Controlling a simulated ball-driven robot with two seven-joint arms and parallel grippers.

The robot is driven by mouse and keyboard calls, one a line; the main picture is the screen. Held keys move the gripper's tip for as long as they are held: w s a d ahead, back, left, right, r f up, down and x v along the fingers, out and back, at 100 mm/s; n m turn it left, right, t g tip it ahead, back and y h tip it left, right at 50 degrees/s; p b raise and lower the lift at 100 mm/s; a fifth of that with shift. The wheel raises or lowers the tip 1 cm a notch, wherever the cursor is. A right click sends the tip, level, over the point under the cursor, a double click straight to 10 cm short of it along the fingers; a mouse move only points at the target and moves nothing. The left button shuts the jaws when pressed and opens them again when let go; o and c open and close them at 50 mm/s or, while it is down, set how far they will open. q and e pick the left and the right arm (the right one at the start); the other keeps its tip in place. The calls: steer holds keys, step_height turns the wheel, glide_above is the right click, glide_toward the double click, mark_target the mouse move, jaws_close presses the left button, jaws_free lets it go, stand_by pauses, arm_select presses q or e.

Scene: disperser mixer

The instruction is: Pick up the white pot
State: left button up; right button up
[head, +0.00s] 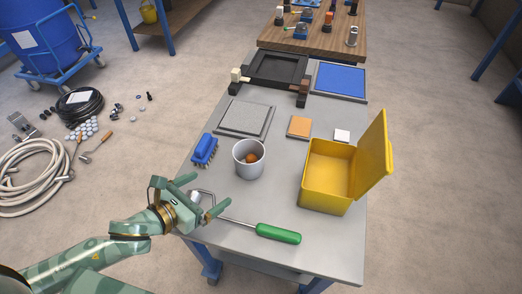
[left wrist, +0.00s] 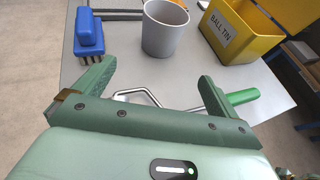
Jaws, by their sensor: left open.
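The white pot (head: 249,165) stands upright on the grey table, left of the yellow tin, with an orange-brown ball (head: 250,156) in it. In the left wrist view the pot (left wrist: 163,30) is ahead of my fingers, near the top edge, and its rim is partly cut off. My left gripper (head: 205,193) is open and empty at the table's near left edge, apart from the pot; its spread fingers also show in the left wrist view (left wrist: 156,74). My right gripper is not in view.
A green-handled tool (head: 277,233) with a bent wire frame lies by my left gripper. A blue brush (head: 205,148) is left of the pot. The open yellow tin (head: 325,190) stands right. Grey (head: 243,119) and blue (head: 340,79) panels lie farther back.

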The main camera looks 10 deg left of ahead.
mark_target(240, 170)
arm_select(q)
steer(key=b+x, duration=0.2)
steer(key=x, duration=0.8)
steer(key=shift+w+d+b, duration=0.1)
steer(key=shift+w+b, duration=0.1)
steer(key=shift+b, duration=0.15)
steer(key=shift+w+d+f, duration=0.2)
steer(key=shift+w+d, duration=0.05)
steer(key=shift+w, duration=0.2)
steer(key=b+x, duration=0.2)
steer(key=x, duration=0.3)
steer(key=shift+s+f, duration=0.15)
steer(key=shift+f, duration=0.05)
steer(key=shift+r, duration=0.15)
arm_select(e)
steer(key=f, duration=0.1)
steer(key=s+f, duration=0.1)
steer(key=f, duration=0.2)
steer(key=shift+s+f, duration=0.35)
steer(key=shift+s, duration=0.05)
arm_select(q)
steer(key=c, duration=1.1)
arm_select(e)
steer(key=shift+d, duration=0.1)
